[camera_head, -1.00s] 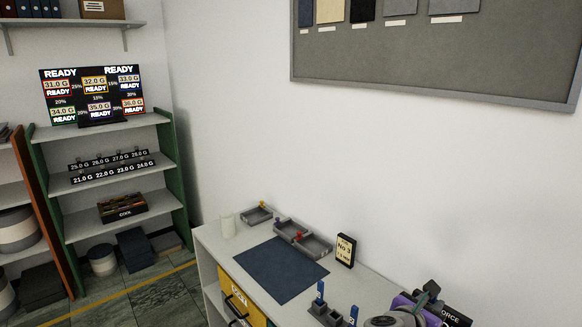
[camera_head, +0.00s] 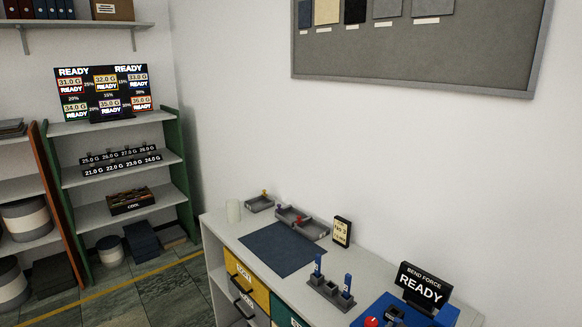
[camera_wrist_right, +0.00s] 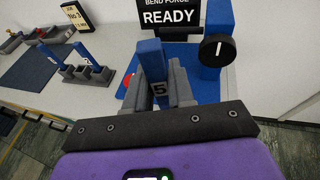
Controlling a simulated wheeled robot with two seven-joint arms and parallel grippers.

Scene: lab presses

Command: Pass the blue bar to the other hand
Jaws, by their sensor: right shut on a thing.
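My right gripper (camera_wrist_right: 160,92) is shut on a blue bar (camera_wrist_right: 152,60), seen in the right wrist view. The bar stands up between the grey fingers, and a "5" label shows at its lower part. The hand is in front of the blue bend-force device, whose blue column (camera_wrist_right: 218,20) and black knob (camera_wrist_right: 216,50) stand just beyond to the right. I cannot tell how far apart the bar and the device are. The right gripper is outside the head view. My left gripper is in neither view.
A grey rack (camera_head: 330,293) holds two other upright blue bars (camera_head: 318,266). The bend-force sign (camera_head: 424,285) reads READY. A dark blue mat (camera_head: 282,248), grey trays (camera_head: 300,222) and a small sign (camera_head: 342,231) are on the bench. The mat is bare.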

